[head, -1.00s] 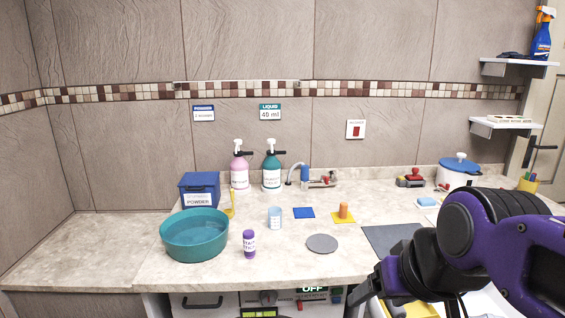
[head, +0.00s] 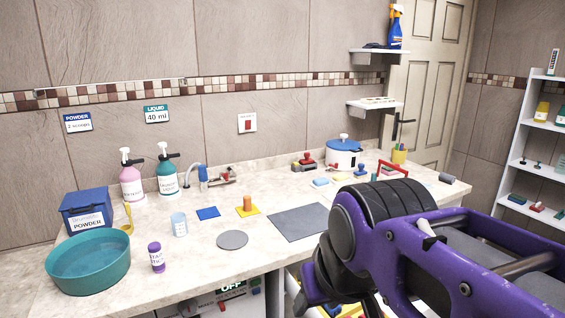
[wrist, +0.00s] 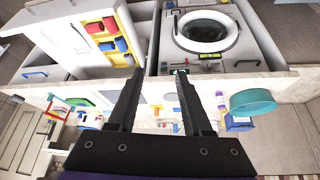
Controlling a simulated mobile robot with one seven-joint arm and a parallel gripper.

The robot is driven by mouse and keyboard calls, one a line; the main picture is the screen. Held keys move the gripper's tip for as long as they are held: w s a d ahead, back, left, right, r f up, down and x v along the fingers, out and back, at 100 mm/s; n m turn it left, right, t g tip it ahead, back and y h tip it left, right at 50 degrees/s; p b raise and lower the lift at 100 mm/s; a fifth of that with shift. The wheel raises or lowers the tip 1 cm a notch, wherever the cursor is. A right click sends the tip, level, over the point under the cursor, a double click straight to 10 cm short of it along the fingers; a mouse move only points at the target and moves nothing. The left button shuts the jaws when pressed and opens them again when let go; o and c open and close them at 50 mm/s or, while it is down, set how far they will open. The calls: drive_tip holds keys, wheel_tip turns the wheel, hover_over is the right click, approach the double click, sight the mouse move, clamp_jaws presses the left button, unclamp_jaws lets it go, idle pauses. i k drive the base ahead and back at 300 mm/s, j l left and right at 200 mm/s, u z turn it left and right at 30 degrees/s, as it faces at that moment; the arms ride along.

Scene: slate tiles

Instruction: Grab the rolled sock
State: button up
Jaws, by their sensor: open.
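A small dark grey roll (head: 447,178) lies at the far right end of the counter in the head view; it may be the rolled sock, but it is too small to be sure. My gripper (wrist: 158,72) is open and empty in the wrist view, its two dark fingers apart in front of the counter's front edge. In the head view my purple arm covers the lower right, and my fingers are largely hidden or cut off at the bottom. The roll is well apart from my gripper.
The counter (head: 205,262) holds a teal basin (head: 88,265), a blue powder box (head: 87,212), two pump bottles, a grey mat (head: 298,220) and a white pot (head: 343,154). A red-handled item (head: 392,168) stands near the roll. A white shelf unit (head: 530,130) stands at right.

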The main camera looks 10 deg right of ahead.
sight(446, 178)
drive_tip(key=z, duration=1.5)
drive_tip(key=i+l, duration=0.5)
drive_tip(key=l, duration=0.25)
drive_tip(key=i+l+u, duration=0.1)
drive_tip(key=i+l, duration=0.4)
drive_tip(key=l, duration=0.25)
drive_tip(key=i+l+u, duration=0.1)
drive_tip(key=i+l, duration=0.6)
drive_tip(key=i+l+u, duration=0.2)
drive_tip(key=i, duration=0.15)
drive_tip(key=i+l+u, duration=0.15)
drive_tip(key=i, duration=0.25)
drive_tip(key=k+u, duration=0.5)
drive_tip(key=i+j+z, duration=0.1)
drive_tip(key=i+z, duration=0.15)
drive_tip(key=i+j+z, duration=0.25)
drive_tip(key=i, duration=0.2)
drive_tip(key=l, duration=0.1)
